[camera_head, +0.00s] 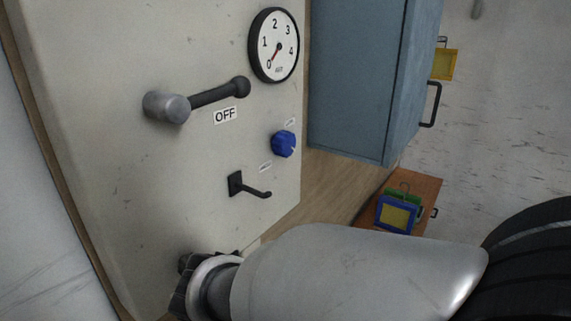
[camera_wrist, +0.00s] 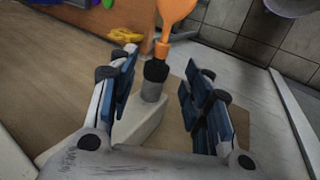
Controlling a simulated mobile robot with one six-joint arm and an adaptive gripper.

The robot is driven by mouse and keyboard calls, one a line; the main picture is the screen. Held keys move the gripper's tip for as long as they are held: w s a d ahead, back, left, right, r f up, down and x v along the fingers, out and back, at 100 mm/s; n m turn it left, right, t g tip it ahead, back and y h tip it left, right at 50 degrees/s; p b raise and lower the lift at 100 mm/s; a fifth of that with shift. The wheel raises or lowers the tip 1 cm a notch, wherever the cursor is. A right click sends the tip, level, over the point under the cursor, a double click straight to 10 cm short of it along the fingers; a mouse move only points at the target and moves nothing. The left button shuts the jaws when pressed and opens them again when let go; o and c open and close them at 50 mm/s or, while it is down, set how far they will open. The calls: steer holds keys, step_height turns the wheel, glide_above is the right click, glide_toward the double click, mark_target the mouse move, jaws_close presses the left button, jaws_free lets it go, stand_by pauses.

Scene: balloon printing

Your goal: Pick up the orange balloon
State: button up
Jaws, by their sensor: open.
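The orange balloon (camera_wrist: 174,12) shows at the top of the wrist view, cut off by the frame edge. Its narrow orange neck sits on a dark nozzle (camera_wrist: 156,70) above a light grey stand. My gripper (camera_wrist: 165,72) is open, with one blue-padded finger on each side of the nozzle and nothing held. The balloon's body lies beyond the fingertips. The balloon is not visible in the head view, where my arm crosses the lower part and the fingers are hidden.
A pale panel carries a lever (camera_head: 205,97) beside an OFF label, a gauge (camera_head: 274,46), a blue knob (camera_head: 284,144) and a black hook (camera_head: 248,187). A blue-grey cabinet (camera_head: 360,80) stands right of it. A yellow object (camera_wrist: 126,36) lies left of the balloon.

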steer(key=x, duration=0.9)
steer(key=shift+s+f+b, duration=0.1)
steer(key=shift+f+b, duration=0.2)
steer(key=shift+b, duration=0.05)
steer(key=c, duration=0.8)
